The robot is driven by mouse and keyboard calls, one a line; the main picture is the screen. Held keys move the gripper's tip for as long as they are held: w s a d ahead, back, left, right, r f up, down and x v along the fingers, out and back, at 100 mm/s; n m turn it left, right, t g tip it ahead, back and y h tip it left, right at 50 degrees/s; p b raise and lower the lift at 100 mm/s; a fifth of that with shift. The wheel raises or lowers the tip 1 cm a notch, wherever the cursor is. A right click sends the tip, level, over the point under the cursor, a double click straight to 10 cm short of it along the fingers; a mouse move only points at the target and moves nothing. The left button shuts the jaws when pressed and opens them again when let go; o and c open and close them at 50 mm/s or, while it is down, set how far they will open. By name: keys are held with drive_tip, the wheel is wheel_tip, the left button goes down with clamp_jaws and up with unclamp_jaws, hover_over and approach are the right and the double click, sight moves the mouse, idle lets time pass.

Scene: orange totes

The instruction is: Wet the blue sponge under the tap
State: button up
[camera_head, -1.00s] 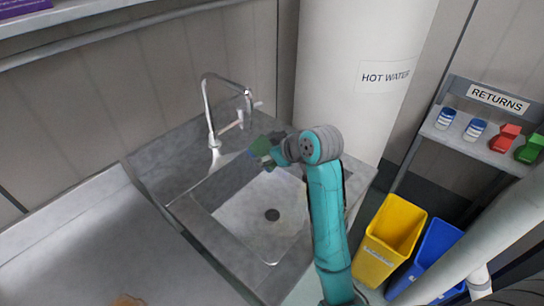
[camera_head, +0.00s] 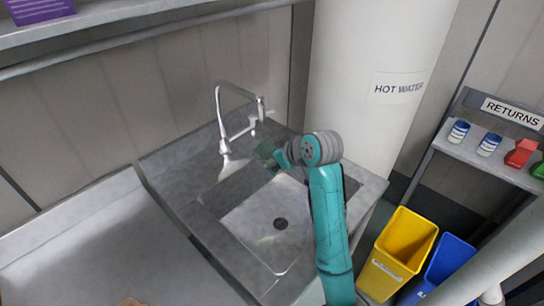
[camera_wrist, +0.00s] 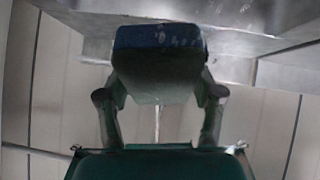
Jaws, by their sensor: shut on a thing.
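The blue sponge (camera_wrist: 158,38) fills the upper middle of the wrist view, with a greyish-green side facing the camera. My gripper (camera_wrist: 158,95) is shut on it, one finger on each side. In the head view the sponge (camera_head: 266,148) looks small and dark, at the end of my gripper (camera_head: 277,156). It is over the back of the sink basin (camera_head: 245,225), a little below the spout of the curved chrome tap (camera_head: 222,120). I cannot tell whether water is running or whether the sponge is directly under the spout.
A white hot water tank (camera_head: 365,50) stands behind and right of the sink. Grey counter (camera_head: 100,245) extends left. A yellow bin (camera_head: 403,240) and a blue bin (camera_head: 447,260) stand at right, below a returns shelf (camera_head: 463,146) with cups and other items.

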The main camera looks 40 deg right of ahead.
drive_tip(key=shift+s, duration=0.1)
drive_tip(key=shift+s+a, duration=0.35)
drive_tip(key=shift+s, duration=0.9)
drive_tip(key=shift+s+a, duration=0.35)
drive_tip(key=shift+s, duration=0.9)
drive_tip(key=shift+s+a, duration=0.35)
drive_tip(key=shift+s, duration=0.9)
drive_tip(key=v, duration=0.6)
drive_tip(key=shift+s+a+r, duration=0.1)
drive_tip(key=shift+a, duration=0.3)
drive_tip(key=shift+s, duration=0.1)
